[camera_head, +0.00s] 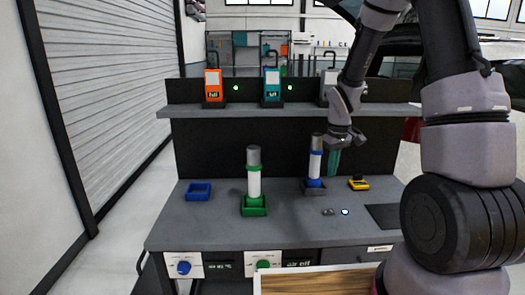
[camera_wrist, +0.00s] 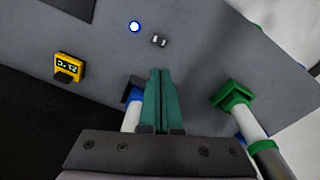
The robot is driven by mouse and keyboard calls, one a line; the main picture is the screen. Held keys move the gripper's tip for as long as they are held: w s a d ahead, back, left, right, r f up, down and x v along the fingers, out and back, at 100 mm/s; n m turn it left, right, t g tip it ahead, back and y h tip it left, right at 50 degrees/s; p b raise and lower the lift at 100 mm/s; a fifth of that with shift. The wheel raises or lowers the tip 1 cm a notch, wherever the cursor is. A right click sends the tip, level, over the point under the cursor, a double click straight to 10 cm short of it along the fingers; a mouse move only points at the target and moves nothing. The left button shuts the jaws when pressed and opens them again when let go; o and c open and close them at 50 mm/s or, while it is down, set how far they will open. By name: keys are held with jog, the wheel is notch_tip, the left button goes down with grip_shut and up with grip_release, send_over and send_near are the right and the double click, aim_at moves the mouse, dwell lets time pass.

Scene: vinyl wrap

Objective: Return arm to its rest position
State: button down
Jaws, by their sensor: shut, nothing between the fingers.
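My arm reaches over the right side of the workbench (camera_head: 285,212) in the head view. My gripper (camera_head: 333,168) points down above the bench, just right of the blue-banded white cylinder (camera_head: 315,165), which stands upright in a dark holder. In the wrist view my gripper's green fingers (camera_wrist: 160,75) are together with nothing between them. The blue-banded cylinder (camera_wrist: 131,116) is partly hidden beside the fingers there. Whether my gripper touches it I cannot tell.
A green-banded cylinder (camera_head: 254,180) stands in a green holder (camera_head: 254,207). An empty blue holder (camera_head: 198,191) is at left, a yellow device (camera_head: 358,184) at right. A shelf (camera_head: 285,110) with several devices runs behind. The bench's front middle is mostly clear.

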jog(key=s+r+m+t, duration=0.2)
jog(key=s+r, duration=0.2)
jog(key=r, duration=0.5)
jog(key=s+r+m+t, duration=0.1)
jog(key=s+r+m, duration=0.15)
jog(key=r, duration=0.75)
jog(key=s+a+r+m+t+y, duration=0.1)
jog(key=s+r+m+t+y, duration=0.1)
jog(key=s+r, duration=0.7)
jog(key=s+m+t, duration=0.1)
jog(key=s+m, duration=0.1)
jog(key=s, duration=0.2)
jog(key=shift+s+r, duration=0.3)
jog(key=shift+s, duration=0.05)
